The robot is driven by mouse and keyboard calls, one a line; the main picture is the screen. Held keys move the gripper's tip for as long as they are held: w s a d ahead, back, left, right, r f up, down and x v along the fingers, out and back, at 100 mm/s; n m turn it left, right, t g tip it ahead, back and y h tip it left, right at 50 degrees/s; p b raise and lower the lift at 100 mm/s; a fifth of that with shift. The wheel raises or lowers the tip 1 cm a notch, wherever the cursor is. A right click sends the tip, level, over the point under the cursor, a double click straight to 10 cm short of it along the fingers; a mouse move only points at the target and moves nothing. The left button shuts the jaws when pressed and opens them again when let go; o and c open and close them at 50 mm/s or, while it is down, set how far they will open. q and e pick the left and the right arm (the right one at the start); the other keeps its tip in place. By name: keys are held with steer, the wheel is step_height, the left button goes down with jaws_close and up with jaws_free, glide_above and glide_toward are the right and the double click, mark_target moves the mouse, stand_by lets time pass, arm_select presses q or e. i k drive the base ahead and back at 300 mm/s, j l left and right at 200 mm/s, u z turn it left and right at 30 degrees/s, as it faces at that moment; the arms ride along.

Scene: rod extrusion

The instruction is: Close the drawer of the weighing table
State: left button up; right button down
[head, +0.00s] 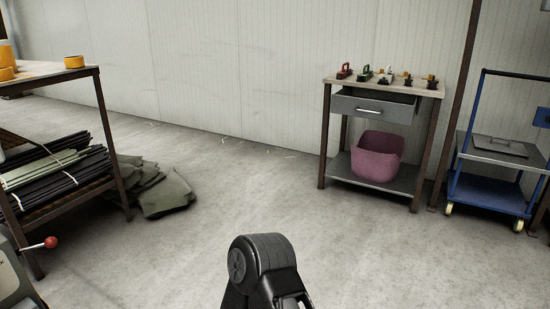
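The table with a drawer (437,92) stands against the white wall at the right of the head view. Its grey drawer (345,104) is pulled partly out toward me, and a dark strip of its inside shows under the tabletop. A silver bar handle (370,111) is on the drawer front. Neither of my grippers shows; only a black link of my own arm rises at the bottom centre, far from the table. Nothing touches the drawer.
Several small tools (365,72) stand on the tabletop. A pink bin (377,157) sits on its lower shelf. A blue trolley (488,190) is close at right. A rack with bundled rods (60,165) and dark sheets (155,188) are at left. The middle floor is clear.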

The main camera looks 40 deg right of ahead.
mark_target(396, 108)
steer(key=z, duration=2.05)
steer(key=i+l+u, duration=0.15)
steer(key=i+l, duration=0.45)
steer(key=i, duration=0.4)
steer(key=i+l+u, duration=0.15)
steer(key=i+l, duration=0.6)
steer(key=i, duration=0.25)
steer(key=i+l+u, duration=0.1)
steer(key=i+l, duration=0.75)
steer(key=i+j, duration=0.05)
steer(key=i, duration=0.05)
